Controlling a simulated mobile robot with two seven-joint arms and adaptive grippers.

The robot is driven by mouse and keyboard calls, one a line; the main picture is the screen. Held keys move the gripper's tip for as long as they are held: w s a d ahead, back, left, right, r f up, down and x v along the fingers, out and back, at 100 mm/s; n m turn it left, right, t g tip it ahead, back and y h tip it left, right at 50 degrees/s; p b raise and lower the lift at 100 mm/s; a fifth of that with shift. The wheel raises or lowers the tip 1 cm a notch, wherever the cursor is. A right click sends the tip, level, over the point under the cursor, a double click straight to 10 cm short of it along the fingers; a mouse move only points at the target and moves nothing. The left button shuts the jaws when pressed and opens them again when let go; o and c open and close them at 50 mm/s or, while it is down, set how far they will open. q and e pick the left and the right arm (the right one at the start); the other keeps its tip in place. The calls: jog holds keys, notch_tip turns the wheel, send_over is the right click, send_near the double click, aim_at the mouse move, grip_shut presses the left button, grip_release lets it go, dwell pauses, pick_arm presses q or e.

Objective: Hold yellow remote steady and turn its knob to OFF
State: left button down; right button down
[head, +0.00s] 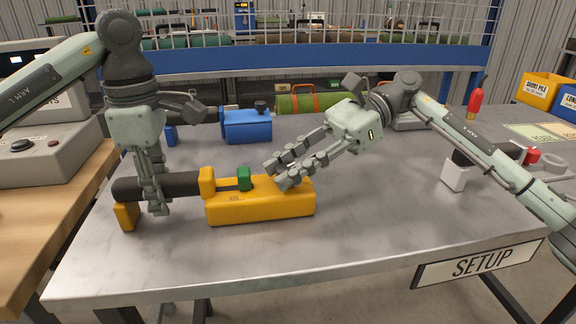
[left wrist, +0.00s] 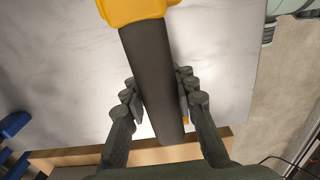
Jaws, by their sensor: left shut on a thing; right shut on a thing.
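The yellow remote (head: 258,207) lies on the metal table, a yellow body with a dark cylindrical handle (head: 182,186) on its left and a green block (head: 244,178) on top. My left gripper (head: 155,208) is shut on the dark handle from above; in the left wrist view its fingers (left wrist: 158,95) lie on both sides of the handle (left wrist: 150,65). My right gripper (head: 276,176) is shut at the top right of the yellow body, just right of the green block. Its fingers hide what they hold, apparently the knob. I cannot read the knob's setting.
A blue device (head: 246,126) and a green case with an orange handle (head: 298,103) stand behind. A grey control box (head: 42,140) is at the left. A white and dark piece (head: 457,172) lies right. The table front (head: 350,235) is clear.

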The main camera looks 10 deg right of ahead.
pick_arm(q)
jog(key=shift+f, duration=0.1)
pick_arm(e)
jog(key=m+t, duration=0.5)
jog(key=t, duration=0.1)
jog(key=shift+f+m+t, duration=0.1)
jog(key=shift+m+t, duration=0.6)
jog(key=c, duration=1.2)
grip_release()
jog(key=v, duration=1.2)
